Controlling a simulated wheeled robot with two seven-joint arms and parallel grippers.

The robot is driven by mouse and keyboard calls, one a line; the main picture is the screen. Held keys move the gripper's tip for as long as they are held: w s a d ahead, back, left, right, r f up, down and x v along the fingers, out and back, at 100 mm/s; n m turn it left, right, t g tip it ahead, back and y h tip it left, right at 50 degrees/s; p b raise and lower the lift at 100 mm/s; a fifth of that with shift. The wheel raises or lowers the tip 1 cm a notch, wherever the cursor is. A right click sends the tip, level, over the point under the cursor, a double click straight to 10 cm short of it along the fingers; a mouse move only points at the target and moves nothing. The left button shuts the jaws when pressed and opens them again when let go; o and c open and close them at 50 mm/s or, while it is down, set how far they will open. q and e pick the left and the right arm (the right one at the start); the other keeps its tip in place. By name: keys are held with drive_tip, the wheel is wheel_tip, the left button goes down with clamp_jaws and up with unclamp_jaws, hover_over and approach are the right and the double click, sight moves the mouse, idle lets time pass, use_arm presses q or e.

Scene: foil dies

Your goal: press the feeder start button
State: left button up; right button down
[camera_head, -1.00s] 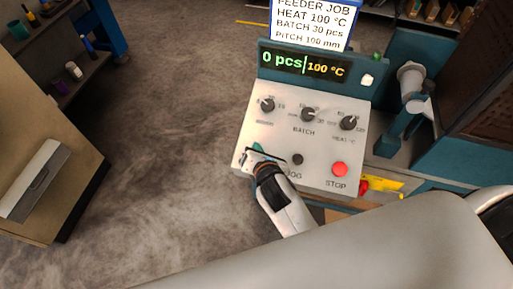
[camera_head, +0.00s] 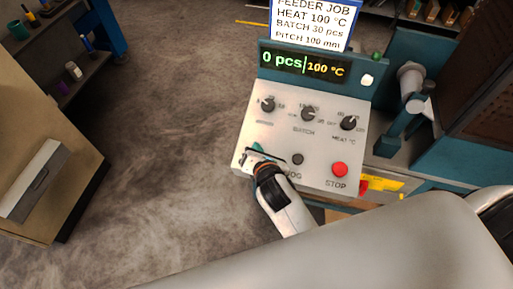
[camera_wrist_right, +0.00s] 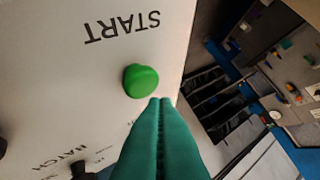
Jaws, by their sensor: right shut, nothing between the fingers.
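The green start button (camera_wrist_right: 141,81) stands out from the pale panel beside the word START in the right wrist view. My right gripper (camera_wrist_right: 160,101) is shut and empty, its two teal fingers together with the tips right beside the button; I cannot tell if they touch it. In the head view my right gripper (camera_head: 257,149) is over the lower left corner of the control panel (camera_head: 275,133) and hides the button there. My left gripper is not in view.
The panel also has a red STOP button (camera_head: 340,169), a black JOG button (camera_head: 298,159) and three knobs above. The display (camera_head: 303,64) reads 0 pcs and 100 °C. A job sign (camera_head: 311,22) stands behind it. Open floor (camera_head: 165,130) lies left of the panel.

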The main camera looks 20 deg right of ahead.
drive_tip(key=shift+f, duration=0.15)
drive_tip(key=shift+w+f, duration=0.1)
drive_tip(key=shift+f, duration=0.15)
